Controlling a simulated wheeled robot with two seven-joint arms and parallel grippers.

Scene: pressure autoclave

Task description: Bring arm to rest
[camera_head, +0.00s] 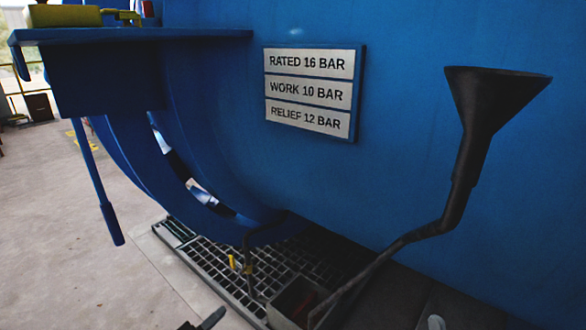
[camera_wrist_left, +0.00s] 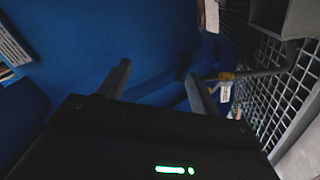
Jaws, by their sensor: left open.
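My left gripper (camera_wrist_left: 157,82) shows in the left wrist view with its two dark fingers spread apart and nothing between them. Behind the fingers is the blue wall of the autoclave (camera_wrist_left: 100,40). In the head view only a dark tip of the left gripper (camera_head: 208,320) shows at the bottom edge; the rest is cut off. The blue autoclave (camera_head: 400,130) fills much of the head view. My right gripper is not seen in either view.
A black funnel on a bent pipe (camera_head: 468,150) stands at right. A metal grating (camera_head: 228,268) lies below, with a small yellow-handled valve (camera_head: 233,263) and open box (camera_head: 290,300). A blue shelf (camera_head: 150,35) juts out upper left. Bare floor (camera_head: 60,230) lies left.

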